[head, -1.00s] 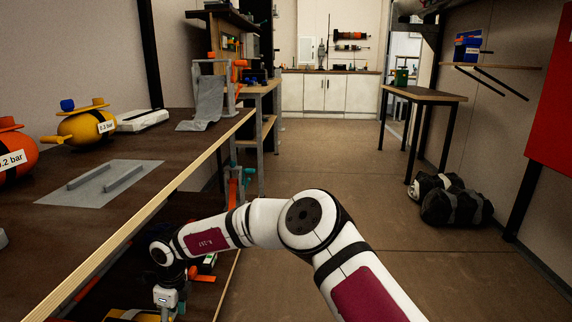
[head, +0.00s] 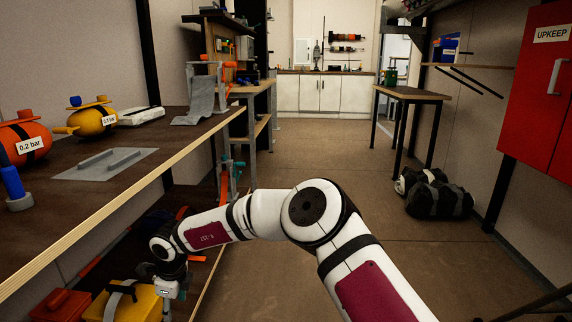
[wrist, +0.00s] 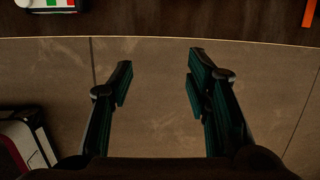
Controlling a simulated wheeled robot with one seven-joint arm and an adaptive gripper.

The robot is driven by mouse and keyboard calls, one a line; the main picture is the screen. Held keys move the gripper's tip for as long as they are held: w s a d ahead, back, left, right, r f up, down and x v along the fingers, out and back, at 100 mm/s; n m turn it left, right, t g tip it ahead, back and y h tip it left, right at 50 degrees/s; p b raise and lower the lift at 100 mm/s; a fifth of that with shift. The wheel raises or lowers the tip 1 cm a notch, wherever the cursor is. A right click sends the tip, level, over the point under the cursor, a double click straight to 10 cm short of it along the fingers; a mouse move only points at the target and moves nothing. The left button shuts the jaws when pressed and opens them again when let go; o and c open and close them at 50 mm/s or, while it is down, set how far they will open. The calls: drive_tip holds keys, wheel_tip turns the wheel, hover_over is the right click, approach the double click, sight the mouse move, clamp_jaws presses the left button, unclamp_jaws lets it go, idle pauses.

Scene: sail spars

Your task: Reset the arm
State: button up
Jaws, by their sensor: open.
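My arm reaches forward and bends left in the head view, low beside the long workbench (head: 160,179). My gripper (wrist: 160,78) shows in the wrist view with its two dark green fingers spread apart. Nothing is between the fingers, only brown floor behind them. In the head view the wrist end hangs down at the lower left, near the bench's lower shelf, and the fingers are hard to make out there.
A yellow case (head: 138,303) and a red box (head: 62,306) sit below the bench top. Orange (head: 30,146) and yellow (head: 95,122) tanks stand on it. A red cabinet (head: 540,100) hangs at right. Dark bags (head: 438,196) lie on the floor. The middle aisle is clear.

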drive_tip(key=w+d+r+n+t+y, duration=0.1)
drive_tip(key=w+r+n+t+y, duration=0.2)
drive_tip(key=r, duration=0.7)
drive_tip(key=w+d+r+n+t, duration=0.1)
drive_tip(key=w+r+n+t, duration=0.3)
drive_tip(key=r, duration=0.7)
drive_tip(key=s+d+r+n+g+y, duration=0.1)
drive_tip(key=s+d+r+n+y, duration=0.15)
drive_tip(key=r, duration=0.35)
drive_tip(key=s+d+r+n+y, duration=0.1)
drive_tip(key=s+d+r+n, duration=0.15)
drive_tip(key=r, duration=0.35)
drive_tip(key=s+d+f+n+g+h, duration=0.25)
drive_tip(key=s+d+g+h, duration=0.2)
drive_tip(key=s+d, duration=1.65)
drive_tip(key=s+d+f+n+g+h, duration=0.25)
drive_tip(key=s+d+n+h, duration=0.2)
drive_tip(key=s+d, duration=1.6)
wheel_tip(320, 180, up, 36)
drive_tip(key=t+p, duration=0.3)
drive_tip(key=p, duration=3)
drive_tip(key=shift+s+d+f+m+t+p, duration=0.15)
drive_tip(key=shift+s+d+m+t+p, duration=0.15)
drive_tip(key=shift+s+p, duration=0.1)
drive_tip(key=shift+w+a, duration=0.1)
